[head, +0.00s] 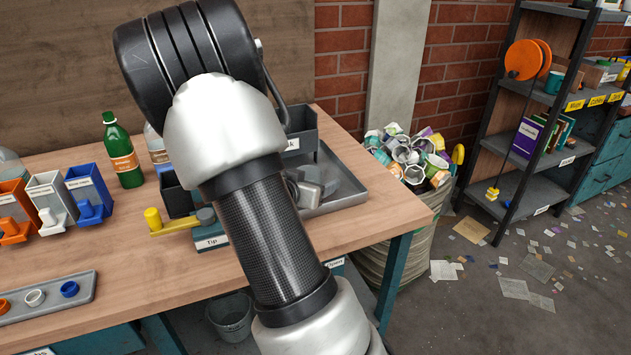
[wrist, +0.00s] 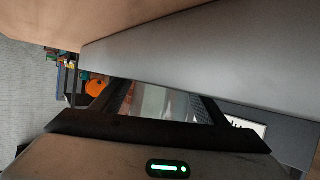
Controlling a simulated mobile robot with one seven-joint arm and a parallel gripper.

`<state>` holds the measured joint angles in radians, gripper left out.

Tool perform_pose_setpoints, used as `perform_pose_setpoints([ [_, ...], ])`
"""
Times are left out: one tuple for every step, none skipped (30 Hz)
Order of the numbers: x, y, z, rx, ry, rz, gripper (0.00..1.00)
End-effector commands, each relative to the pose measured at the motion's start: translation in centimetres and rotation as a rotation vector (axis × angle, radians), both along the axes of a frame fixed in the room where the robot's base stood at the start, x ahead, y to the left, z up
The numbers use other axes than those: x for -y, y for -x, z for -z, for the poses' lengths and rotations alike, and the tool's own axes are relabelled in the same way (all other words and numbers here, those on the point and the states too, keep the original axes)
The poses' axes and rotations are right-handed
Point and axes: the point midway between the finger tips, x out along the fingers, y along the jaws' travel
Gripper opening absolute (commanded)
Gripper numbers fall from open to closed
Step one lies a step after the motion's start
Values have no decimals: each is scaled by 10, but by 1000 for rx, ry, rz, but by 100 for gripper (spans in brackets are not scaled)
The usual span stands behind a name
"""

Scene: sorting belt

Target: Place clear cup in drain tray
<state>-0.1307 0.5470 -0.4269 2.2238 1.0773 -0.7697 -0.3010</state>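The grey metal tray (head: 350,190), which looks like the drain tray, lies at the right end of the wooden table in the head view. My arm hides its left part. Grey blocky parts over the tray seem to belong to my gripper (head: 316,183), but its fingertips are not clear there. In the wrist view my gripper (wrist: 160,98) has two dark fingers set apart. A pale, see-through shape (wrist: 155,100) shows between them and may be the clear cup. I cannot tell whether the fingers touch it. A broad grey surface (wrist: 200,50) crosses close above the fingers.
A green bottle (head: 122,150) and orange, white and blue bins (head: 88,194) stand on the left. A yellow-handled lever (head: 153,218) is near the front edge. A full sack (head: 395,225) stands beside the table's right end. A shelf (head: 525,150) stands farther right.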

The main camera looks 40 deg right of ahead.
Motion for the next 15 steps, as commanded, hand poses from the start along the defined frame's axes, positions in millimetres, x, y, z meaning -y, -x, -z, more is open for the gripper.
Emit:
perform_pose_setpoints([
  [0, 0, 0, 0, 0, 0, 67],
  [0, 0, 0, 0, 0, 0, 67],
  [0, 0, 0, 0, 0, 0, 67],
  [0, 0, -1, 0, 0, 0, 67],
  [0, 0, -3, 1, 0, 0, 67],
  [0, 0, -6, 1, 0, 0, 67],
  [-4, 1, -6, 0, -1, -2, 67],
  [-7, 2, -8, 1, -1, -3, 67],
  [-12, 4, -10, 1, -1, -3, 67],
  [-16, 6, -13, 0, -1, -3, 67],
  [-21, 8, -16, 1, -2, -4, 67],
  [-28, 12, -19, 0, -1, -5, 67],
  [-34, 15, -22, 0, -1, -5, 67],
  [-40, 17, -25, 0, -1, -5, 67],
  [-47, 21, -28, 0, -1, -5, 67],
])
